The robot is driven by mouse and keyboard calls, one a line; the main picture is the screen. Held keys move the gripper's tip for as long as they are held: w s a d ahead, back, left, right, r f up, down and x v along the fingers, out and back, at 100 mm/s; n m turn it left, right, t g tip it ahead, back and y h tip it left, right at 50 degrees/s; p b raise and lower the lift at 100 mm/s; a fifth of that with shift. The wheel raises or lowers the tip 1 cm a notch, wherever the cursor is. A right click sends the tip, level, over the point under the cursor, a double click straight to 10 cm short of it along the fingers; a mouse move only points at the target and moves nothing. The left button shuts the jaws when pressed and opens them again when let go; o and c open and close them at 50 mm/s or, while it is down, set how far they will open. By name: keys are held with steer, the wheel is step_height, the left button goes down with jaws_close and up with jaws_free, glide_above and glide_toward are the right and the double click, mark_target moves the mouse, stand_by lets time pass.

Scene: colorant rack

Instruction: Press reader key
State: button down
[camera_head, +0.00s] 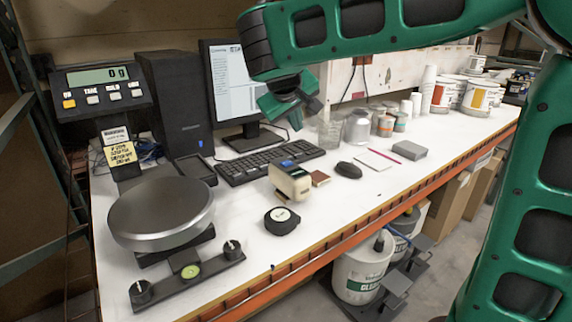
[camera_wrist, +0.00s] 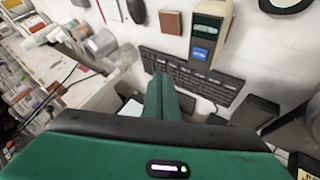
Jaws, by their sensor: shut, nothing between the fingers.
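The reader (camera_head: 290,180), a cream handheld device with a dark top and a blue key (camera_head: 288,164), stands on the white bench in front of the keyboard. In the wrist view the reader (camera_wrist: 222,8) is at the upper right, with its blue key (camera_wrist: 200,53) and a green display visible. My gripper (camera_head: 292,108) is in the air above the bench, in front of the monitor, apart from the reader. In the wrist view my gripper (camera_wrist: 162,84) is shut and empty, with its fingers pointing toward the keyboard, left of the reader.
The keyboard (camera_head: 270,165) lies behind the reader. A scale (camera_head: 162,212) stands at left, the monitor (camera_head: 228,85) behind. Cups and cans stand farther right.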

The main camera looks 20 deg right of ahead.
mark_target(286, 165)
steer(key=shift+w+a+r+n+t, duration=0.15)
steer(key=shift+w+a+r, duration=0.15)
steer(key=shift+a, duration=0.3)
steer(key=shift+w+a+r+n+t, duration=0.2)
steer(key=shift+w+a, duration=0.15)
steer(key=shift+a, duration=0.25)
steer(key=shift+f, duration=0.1)
steer(key=shift+f, duration=4.35)
steer(key=shift+s+f, duration=0.1)
steer(key=shift+s+f, duration=0.1)
steer(key=shift+f, duration=0.15)
steer(key=shift+f, duration=0.35)
steer(key=shift+r, duration=0.8)
